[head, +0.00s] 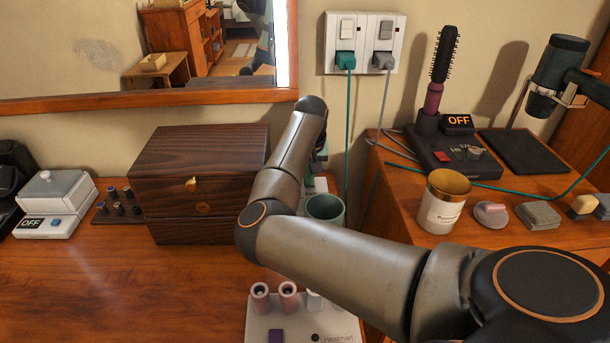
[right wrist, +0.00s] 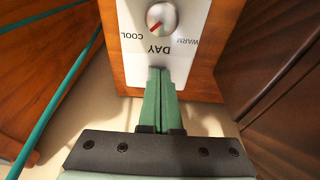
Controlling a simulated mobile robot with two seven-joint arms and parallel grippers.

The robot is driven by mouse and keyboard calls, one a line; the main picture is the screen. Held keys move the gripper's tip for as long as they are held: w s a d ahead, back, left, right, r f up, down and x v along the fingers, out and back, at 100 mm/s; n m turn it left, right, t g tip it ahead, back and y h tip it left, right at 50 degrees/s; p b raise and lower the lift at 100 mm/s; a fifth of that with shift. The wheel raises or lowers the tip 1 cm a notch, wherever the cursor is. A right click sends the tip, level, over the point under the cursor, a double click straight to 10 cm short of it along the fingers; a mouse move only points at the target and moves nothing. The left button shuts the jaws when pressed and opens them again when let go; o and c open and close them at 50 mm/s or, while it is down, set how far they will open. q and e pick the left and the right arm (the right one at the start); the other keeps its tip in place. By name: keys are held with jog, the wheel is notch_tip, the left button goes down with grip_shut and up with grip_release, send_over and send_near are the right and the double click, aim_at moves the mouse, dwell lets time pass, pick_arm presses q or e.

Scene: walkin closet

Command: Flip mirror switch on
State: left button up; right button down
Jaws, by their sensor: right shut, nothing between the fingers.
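The wood-framed mirror (head: 150,104) hangs on the wall at the upper left of the head view, with a bright strip at its right side. In the right wrist view a white panel (right wrist: 182,60) on wood has a round knob (right wrist: 161,17) with a red pointer, labelled COOL, DAY and WARM, upside down. My right gripper (right wrist: 160,72) is shut and empty, its green fingertips at the panel's lower edge. I cannot tell whether they touch it. No mirror switch shows clearly. In the head view my forearm mostly hides this gripper. My left gripper is out of view.
A wall plate (head: 392,22) has two switches and plugged-in cords. A dark wooden box (head: 190,185), a green cup (head: 326,207) and a white holder (head: 262,325) stand around my arm. A hairbrush (head: 440,70) and candle jar (head: 440,205) stand at right. Bare tabletop lies at front left.

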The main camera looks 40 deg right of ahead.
jog(key=shift+d+f, duration=0.15)
jog(key=shift+w+d+r+p, duration=0.25)
jog(key=shift+r+p, duration=0.05)
jog(key=shift+p, duration=0.05)
jog(key=shift+w+d, duration=0.25)
jog(key=shift+w, duration=0.05)
